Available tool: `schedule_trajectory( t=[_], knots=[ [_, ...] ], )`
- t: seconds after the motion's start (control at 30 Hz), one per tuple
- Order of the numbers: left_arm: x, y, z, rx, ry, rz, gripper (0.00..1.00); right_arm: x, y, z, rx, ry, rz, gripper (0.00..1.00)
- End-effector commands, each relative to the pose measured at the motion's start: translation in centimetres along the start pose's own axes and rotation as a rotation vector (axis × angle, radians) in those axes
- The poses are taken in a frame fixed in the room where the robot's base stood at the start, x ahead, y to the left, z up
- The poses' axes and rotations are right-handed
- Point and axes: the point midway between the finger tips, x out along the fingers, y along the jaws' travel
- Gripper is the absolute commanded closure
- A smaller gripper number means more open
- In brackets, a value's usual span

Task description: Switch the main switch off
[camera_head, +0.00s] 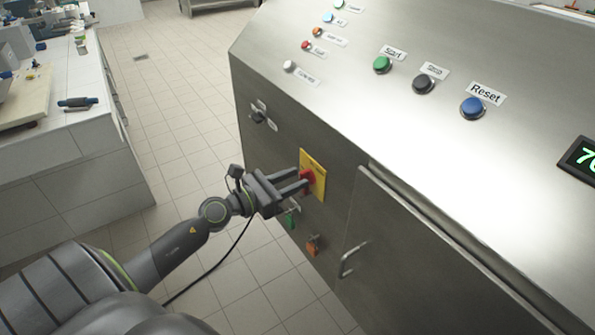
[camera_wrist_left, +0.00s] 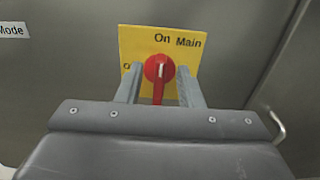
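The main switch is a red rotary knob (camera_head: 307,181) on a yellow plate (camera_head: 319,172) on the machine's front panel. In the left wrist view the red knob (camera_wrist_left: 158,70) stands upright, its white mark pointing up towards the "On" label on the yellow plate (camera_wrist_left: 135,45). My left gripper (camera_head: 304,180) is at the knob, and in the left wrist view its two fingers (camera_wrist_left: 158,85) are on either side of it. The fingers are apart, with small gaps visible beside the knob. My right gripper is not in view.
The steel machine's top panel has a green Start button (camera_head: 382,65), a black button (camera_head: 424,84) and a blue Reset button (camera_head: 473,108). A black selector (camera_head: 258,116) is left of the main switch. A door handle (camera_head: 348,262) juts out below right. A white counter (camera_head: 75,145) stands at left.

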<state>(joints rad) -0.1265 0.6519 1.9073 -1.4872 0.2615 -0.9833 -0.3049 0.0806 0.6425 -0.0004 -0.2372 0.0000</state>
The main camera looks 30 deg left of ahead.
Motion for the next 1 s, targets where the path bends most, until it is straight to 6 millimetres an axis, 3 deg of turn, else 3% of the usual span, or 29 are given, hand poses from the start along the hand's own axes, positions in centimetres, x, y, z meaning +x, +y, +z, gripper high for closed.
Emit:
schedule_trajectory(
  t=[0.2, 0.47, 0.77, 1.0],
  knots=[
    [1.5, -0.1, 0.0, -0.002, 0.000, -0.001, 0.66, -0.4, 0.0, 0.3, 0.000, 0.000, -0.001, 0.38],
    [1.6, 0.0, -0.1, -0.001, 0.002, -0.001, 0.66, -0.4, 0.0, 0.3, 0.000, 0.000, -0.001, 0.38],
    [1.6, 0.0, -0.1, -0.001, 0.001, -0.001, 1.00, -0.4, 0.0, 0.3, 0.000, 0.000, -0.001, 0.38],
    [1.6, 0.0, 0.0, -0.009, 0.001, 0.000, 1.00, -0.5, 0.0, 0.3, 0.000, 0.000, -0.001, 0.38]
  ],
)
